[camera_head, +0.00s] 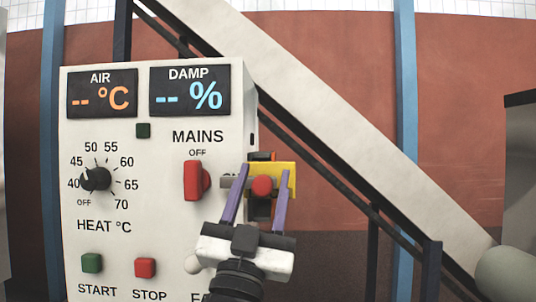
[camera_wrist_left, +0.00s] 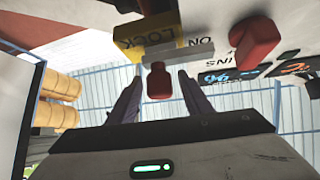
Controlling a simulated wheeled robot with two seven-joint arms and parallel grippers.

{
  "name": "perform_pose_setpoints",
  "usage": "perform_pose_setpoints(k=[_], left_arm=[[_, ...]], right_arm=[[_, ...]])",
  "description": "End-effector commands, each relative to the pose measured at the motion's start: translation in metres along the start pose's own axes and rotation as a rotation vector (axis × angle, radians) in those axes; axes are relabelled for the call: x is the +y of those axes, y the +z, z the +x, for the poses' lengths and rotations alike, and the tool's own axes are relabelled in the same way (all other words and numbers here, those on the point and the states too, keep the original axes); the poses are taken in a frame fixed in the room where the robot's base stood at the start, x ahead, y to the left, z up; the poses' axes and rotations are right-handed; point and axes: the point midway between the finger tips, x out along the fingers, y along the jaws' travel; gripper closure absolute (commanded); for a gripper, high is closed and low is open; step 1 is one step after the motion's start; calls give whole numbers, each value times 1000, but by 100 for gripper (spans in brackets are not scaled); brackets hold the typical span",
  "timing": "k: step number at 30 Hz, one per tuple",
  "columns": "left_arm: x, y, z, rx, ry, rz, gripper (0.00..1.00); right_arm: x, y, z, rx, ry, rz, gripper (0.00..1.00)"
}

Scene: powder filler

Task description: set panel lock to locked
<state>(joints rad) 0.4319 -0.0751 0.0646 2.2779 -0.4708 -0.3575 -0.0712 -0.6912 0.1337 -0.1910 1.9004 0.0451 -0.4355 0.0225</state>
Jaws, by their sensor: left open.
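The panel lock is on the right side of the white control panel (camera_head: 110,215). It shows as a yellow plate (camera_head: 286,168) with a red knob (camera_head: 262,186) in front. In the left wrist view the yellow block (camera_wrist_left: 135,35) reads LOCK, and the red knob (camera_wrist_left: 160,82) hangs near it. My left gripper (camera_head: 264,170) is open, its two purple fingers on either side of the red knob. The left wrist view also shows the fingers flanking the knob, with gaps visible on both sides. My right gripper is not in view.
The red MAINS switch (camera_head: 193,180) sits just left of the lock. A HEAT dial (camera_head: 97,179), a green START button (camera_head: 92,263) and a red STOP button (camera_head: 145,267) are farther left. A sloping pale beam (camera_head: 330,120) runs behind the panel.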

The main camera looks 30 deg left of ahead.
Motion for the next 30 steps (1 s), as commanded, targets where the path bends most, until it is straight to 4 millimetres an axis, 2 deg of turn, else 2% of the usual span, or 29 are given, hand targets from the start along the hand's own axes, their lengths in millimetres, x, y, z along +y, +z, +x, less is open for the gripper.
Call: perform_pose_setpoints(k=[1,6,17,18,26,30], left_arm=[[-1,-3,12,0,0,1,55],[0,-1,31,0,1,-1,55],[0,1,36,-1,1,-1,55],[0,1,36,-1,1,-1,56],[1,1,36,-1,2,-2,100],[1,1,36,-1,3,-2,100]], right_arm=[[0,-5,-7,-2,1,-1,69],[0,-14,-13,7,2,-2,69],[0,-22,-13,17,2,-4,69],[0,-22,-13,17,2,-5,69],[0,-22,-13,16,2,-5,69],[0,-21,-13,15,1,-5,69]])
